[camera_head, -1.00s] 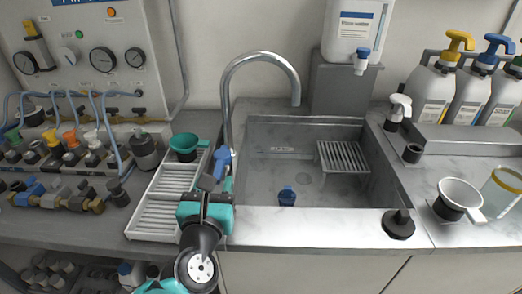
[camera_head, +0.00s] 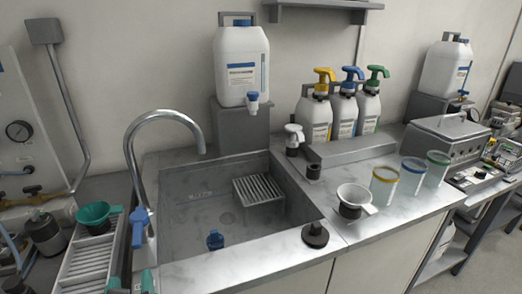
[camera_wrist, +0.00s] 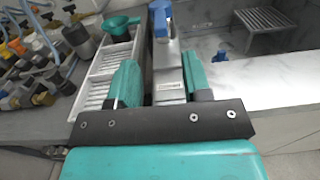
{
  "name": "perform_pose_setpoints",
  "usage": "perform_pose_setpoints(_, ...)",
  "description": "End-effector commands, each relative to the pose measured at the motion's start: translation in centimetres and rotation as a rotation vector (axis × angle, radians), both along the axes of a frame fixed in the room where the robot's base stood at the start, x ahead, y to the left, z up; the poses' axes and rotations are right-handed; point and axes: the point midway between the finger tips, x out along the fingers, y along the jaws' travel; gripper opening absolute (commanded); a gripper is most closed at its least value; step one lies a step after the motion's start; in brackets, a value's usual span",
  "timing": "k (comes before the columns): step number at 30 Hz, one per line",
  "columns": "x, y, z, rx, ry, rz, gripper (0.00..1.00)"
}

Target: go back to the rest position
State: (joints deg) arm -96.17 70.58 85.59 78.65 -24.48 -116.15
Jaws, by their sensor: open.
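My gripper (camera_wrist: 160,88) shows in the wrist view with its two teal fingers spread apart and nothing between them. It is over the front edge of the counter, near the base of the faucet. The blue faucet lever (camera_wrist: 160,22) lies beyond the fingertips. In the head view, only the teal tips of my gripper (camera_head: 131,284) show at the bottom edge, in front of the faucet (camera_head: 130,170). The rest of my arm is out of that view.
A sink (camera_head: 185,190) holds a small blue-capped item (camera_head: 215,240) and a grey rack (camera_head: 259,189). A white drain tray (camera_head: 82,268) with a green funnel (camera_head: 97,215) stands left of the faucet.

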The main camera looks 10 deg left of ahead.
Motion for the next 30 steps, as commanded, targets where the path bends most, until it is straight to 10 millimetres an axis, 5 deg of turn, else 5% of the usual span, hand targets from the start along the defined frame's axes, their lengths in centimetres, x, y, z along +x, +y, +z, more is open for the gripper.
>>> perform_pose_setpoints(10, -3.5, 6.1, -0.2, 0.076, 0.082, 0.372, 0.45)
perform_pose_setpoints(16, -6.0, 8.9, 1.5, 0.220, 0.153, 0.613, 0.45)
perform_pose_setpoints(23, 1.6, 7.0, 4.2, 0.381, 0.454, 0.457, 0.45)
perform_pose_setpoints(30, 10.9, 1.1, 7.0, 0.598, 0.819, 0.154, 0.45)
